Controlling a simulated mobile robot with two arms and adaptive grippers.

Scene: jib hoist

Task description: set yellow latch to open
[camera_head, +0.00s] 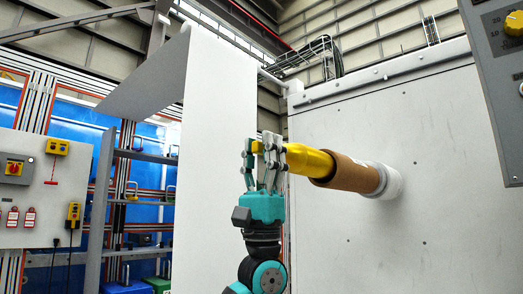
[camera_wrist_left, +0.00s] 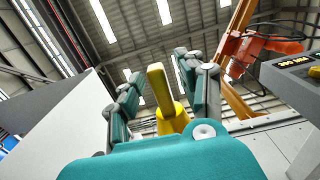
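The yellow latch (camera_head: 312,162) sticks out to the left from a brown sleeve (camera_head: 348,173) and a white collar (camera_head: 389,182) on the pale panel. My left gripper (camera_head: 262,155) is upright at the latch's left end, its fingers partly covering that end. In the left wrist view the latch's flat yellow lever (camera_wrist_left: 158,88) stands between the two fingers of my left gripper (camera_wrist_left: 157,78). The fingers are apart, with a gap visible on each side of the lever. My right gripper is in neither view.
The large pale panel (camera_head: 440,130) fills the right side. A grey control box (camera_head: 505,90) with a yellow knob hangs at the upper right. A white slab (camera_head: 215,110) stands behind the gripper. A wall board (camera_head: 35,190) with switches is at the left.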

